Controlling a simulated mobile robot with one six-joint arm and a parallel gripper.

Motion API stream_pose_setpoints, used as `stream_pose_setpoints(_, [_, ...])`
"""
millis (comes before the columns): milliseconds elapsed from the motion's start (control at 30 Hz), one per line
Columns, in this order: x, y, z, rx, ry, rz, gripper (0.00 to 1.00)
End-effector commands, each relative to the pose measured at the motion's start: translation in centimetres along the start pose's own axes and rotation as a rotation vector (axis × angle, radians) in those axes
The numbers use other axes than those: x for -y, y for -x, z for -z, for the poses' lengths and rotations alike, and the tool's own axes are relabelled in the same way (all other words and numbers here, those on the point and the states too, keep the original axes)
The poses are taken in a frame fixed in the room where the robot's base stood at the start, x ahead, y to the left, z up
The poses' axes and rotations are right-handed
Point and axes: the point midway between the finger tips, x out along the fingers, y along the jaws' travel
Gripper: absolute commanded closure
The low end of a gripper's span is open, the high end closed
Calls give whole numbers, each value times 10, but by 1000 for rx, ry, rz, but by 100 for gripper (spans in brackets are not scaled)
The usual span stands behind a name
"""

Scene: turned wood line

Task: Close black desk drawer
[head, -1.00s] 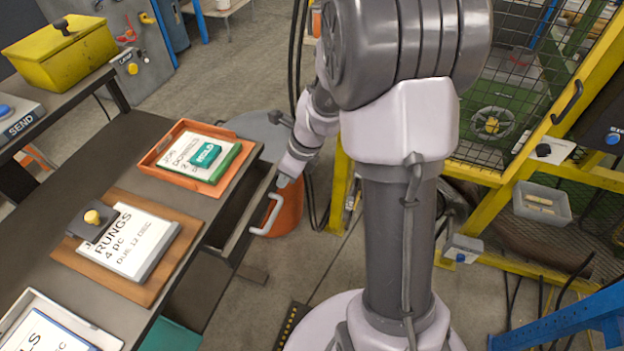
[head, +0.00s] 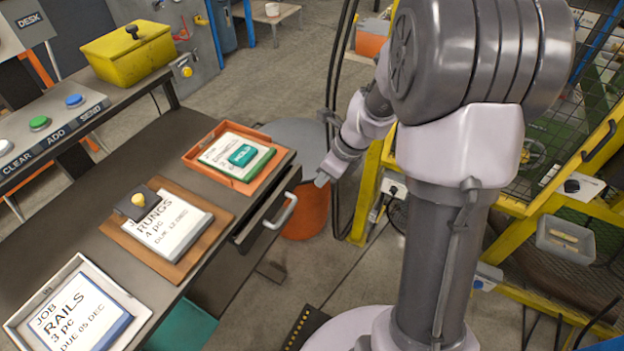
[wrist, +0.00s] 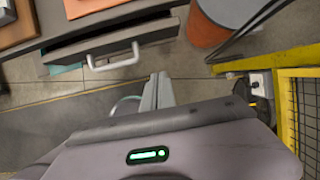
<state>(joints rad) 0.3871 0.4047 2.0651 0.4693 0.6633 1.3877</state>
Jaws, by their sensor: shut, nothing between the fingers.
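The black desk drawer (head: 262,218) is under the right edge of the dark desk and stands slightly open, with a narrow dark gap behind its front. Its pale bar handle (head: 283,212) faces right. In the wrist view the drawer (wrist: 140,38) and the handle (wrist: 112,60) show at upper left, with some dark inside visible. My gripper (head: 322,181) is shut and empty, to the right of the handle and apart from it. Its fingers show in the wrist view (wrist: 158,90), over the floor.
On the desk (head: 168,137) lie an orange tray (head: 188,157), a brown board (head: 112,228) and a white tray (head: 22,318) with job cards. An orange bin (head: 304,215) stands on the floor behind the drawer. A yellow frame (head: 368,190) with mesh stands right.

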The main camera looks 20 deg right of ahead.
Motion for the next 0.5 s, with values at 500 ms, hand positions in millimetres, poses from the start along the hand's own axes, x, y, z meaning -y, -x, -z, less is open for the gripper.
stream_pose_setpoints(500, [-63,-27,73,409,56,-475,100])
